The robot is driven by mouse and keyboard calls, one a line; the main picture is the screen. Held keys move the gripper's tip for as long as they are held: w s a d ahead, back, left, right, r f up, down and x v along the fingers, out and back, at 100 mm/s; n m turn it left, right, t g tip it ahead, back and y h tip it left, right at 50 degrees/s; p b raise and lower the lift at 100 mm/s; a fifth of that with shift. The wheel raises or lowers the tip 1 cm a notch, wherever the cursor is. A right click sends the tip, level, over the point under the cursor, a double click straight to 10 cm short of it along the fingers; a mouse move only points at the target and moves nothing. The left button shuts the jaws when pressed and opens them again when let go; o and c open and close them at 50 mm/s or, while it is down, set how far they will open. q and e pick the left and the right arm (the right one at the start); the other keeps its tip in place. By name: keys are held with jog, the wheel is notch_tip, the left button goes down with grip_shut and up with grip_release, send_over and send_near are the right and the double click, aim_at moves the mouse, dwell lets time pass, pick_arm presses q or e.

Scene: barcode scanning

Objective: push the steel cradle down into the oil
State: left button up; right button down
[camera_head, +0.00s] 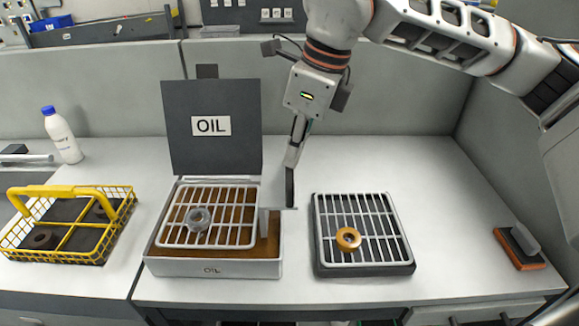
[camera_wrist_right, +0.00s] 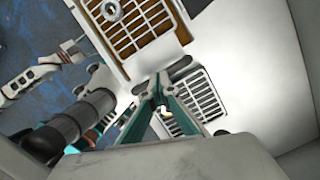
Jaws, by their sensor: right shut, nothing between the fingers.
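The steel cradle (camera_head: 228,216) is a grey wire grid over the brown oil in the open oil tank (camera_head: 212,268), and its bars show above the oil. A grey ring (camera_head: 198,218) lies on it. A grey upright plate (camera_head: 273,190) stands at its right side with a small ledge. My right gripper (camera_head: 290,202) points down at that ledge, shut and empty; I cannot tell whether it touches. In the right wrist view the closed fingertips (camera_wrist_right: 160,82) sit beside the tank, and the cradle (camera_wrist_right: 140,25) is at the top. My left gripper is not seen.
A dark drain tray with a grid (camera_head: 365,232) holding a copper-coloured ring (camera_head: 348,239) stands close on the right. A yellow basket (camera_head: 70,228) is at left, a white bottle (camera_head: 62,137) behind it. The raised OIL lid (camera_head: 211,145) stands behind the tank. A brush (camera_head: 520,247) lies far right.

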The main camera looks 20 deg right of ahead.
jog(key=b+x, duration=0.2)
jog(key=x, duration=0.1)
jog(key=d+b+x, duration=0.1)
jog(key=x, duration=0.1)
jog(key=shift+s+f, duration=0.4)
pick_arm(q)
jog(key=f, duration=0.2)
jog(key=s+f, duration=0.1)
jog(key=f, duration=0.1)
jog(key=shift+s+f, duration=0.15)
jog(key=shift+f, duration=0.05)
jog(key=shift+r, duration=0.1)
pick_arm(e)
jog(key=shift+d+r, duration=0.1)
jog(key=shift+s+d+r, duration=0.15)
jog(key=shift+d+r, duration=0.05)
jog(key=s+d+p, duration=0.1)
jog(key=d, duration=0.1)
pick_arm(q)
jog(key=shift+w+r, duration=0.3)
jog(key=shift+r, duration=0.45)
pick_arm(e)
send_near(293, 177)
jog(key=d, duration=0.3)
jog(key=shift+w+d+r, duration=0.2)
jog(key=shift+w+d, duration=0.15)
jog(key=shift+d, duration=0.05)
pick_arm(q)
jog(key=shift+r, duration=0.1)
